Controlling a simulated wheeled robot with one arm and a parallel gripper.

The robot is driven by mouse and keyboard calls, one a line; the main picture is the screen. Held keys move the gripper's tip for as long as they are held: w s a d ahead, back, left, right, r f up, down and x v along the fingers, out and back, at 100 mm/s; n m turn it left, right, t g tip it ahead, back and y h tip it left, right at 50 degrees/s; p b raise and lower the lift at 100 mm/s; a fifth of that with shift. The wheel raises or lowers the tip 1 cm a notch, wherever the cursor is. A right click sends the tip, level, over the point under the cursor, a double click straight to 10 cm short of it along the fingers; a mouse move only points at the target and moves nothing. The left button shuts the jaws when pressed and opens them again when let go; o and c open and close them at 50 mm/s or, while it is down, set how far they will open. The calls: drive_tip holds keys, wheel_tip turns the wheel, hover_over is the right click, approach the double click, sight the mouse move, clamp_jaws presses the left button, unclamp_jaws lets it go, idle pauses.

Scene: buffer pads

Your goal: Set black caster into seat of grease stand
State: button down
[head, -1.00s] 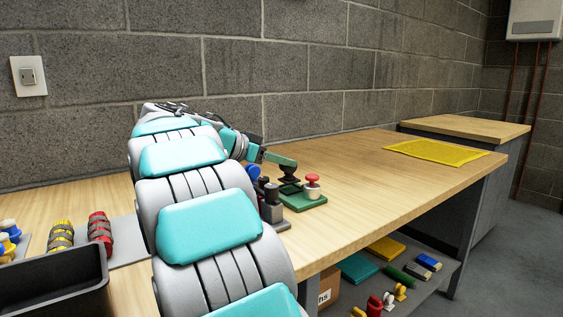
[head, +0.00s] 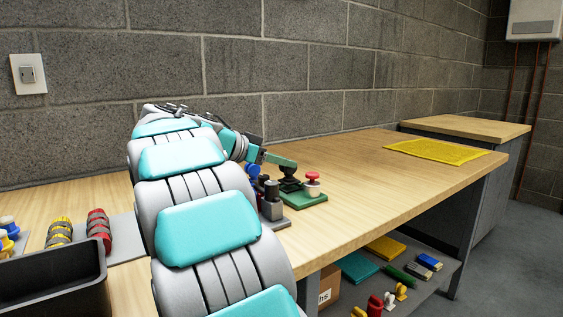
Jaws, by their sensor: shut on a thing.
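My gripper (head: 279,160) is at the far end of my arm, low over the bench, and shows small behind the arm links. It is shut on the black caster (head: 289,171), a small dark piece under its tip. The caster is right over a low green stand (head: 309,198), behind the red-topped knob (head: 312,177) on that stand. The seat is hidden by the dark parts there. I cannot tell whether the caster touches it.
A grey block (head: 275,222) with dark upright posts stands just left of the green stand. A black bin (head: 60,278) and red and yellow ribbed pieces (head: 98,228) are at the left. A yellow mat (head: 436,152) lies at the right; the bench between is clear.

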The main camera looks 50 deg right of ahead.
drive_tip(key=shift+f+b, duration=0.75)
drive_tip(key=shift+b, duration=0.05)
idle(0.4)
drive_tip(key=shift+c, duration=2.1)
unclamp_jaws()
drive_tip(key=shift+r, duration=0.15)
drive_tip(key=shift+r, duration=1.7)
drive_tip(key=shift+s+a, duration=0.55)
drive_tip(key=shift+s, duration=0.05)
drive_tip(key=s+a+r+b, duration=0.1)
drive_tip(key=s+a, duration=0.8)
drive_tip(key=s, duration=0.1)
drive_tip(key=shift+s+a+r+b, duration=0.2)
drive_tip(key=shift+a+b, duration=0.1)
drive_tip(key=shift+a, duration=0.1)
